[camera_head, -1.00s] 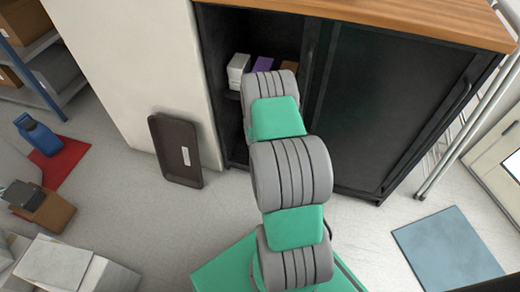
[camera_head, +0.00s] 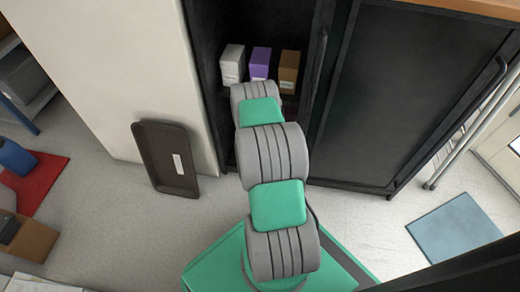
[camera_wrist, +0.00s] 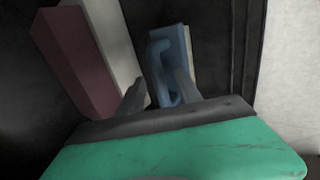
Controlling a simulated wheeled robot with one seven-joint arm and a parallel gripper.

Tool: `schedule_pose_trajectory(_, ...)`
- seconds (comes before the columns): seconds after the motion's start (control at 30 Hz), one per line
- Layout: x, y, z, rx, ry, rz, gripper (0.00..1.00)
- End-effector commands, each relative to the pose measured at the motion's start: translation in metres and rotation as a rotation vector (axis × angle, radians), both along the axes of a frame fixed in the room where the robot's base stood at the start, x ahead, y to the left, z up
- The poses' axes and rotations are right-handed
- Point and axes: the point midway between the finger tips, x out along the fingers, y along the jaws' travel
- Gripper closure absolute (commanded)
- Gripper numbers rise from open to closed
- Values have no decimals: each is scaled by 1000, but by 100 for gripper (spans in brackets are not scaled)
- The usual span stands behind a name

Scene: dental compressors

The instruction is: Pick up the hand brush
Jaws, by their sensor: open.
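In the wrist view, a blue object with a raised, handle-like bar (camera_wrist: 160,62) is ahead of my gripper (camera_wrist: 160,80). It looks like the hand brush, but the picture is dim and I see no bristles clearly. My gripper is open, its two dark fingers apart, with the blue object showing between and beyond them. I cannot tell whether either finger touches it. In the head view my arm reaches into the open dark cabinet (camera_head: 350,100); my gripper and the blue object are hidden there.
A white box (camera_head: 233,65), a purple box (camera_head: 260,64) and a brown box (camera_head: 288,72) stand on the cabinet shelf. In the wrist view a maroon box (camera_wrist: 75,60) is close on the left. A dark tray (camera_head: 165,158) leans against the pale side panel. A blue-grey mat (camera_head: 452,229) lies right.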

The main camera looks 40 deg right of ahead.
Motion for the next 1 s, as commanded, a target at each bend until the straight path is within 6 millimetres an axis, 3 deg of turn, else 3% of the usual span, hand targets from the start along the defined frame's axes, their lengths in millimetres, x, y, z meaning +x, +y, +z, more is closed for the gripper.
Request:
schedule_pose_trajectory(0.2, 2, 0, 0, 0, 0, 3, 59)
schedule_pose_trajectory(0.7, 2, 0, 0, 1, 0, 3, 100)
schedule_pose_trajectory(1.0, 2, 0, 0, 1, 0, 3, 100)
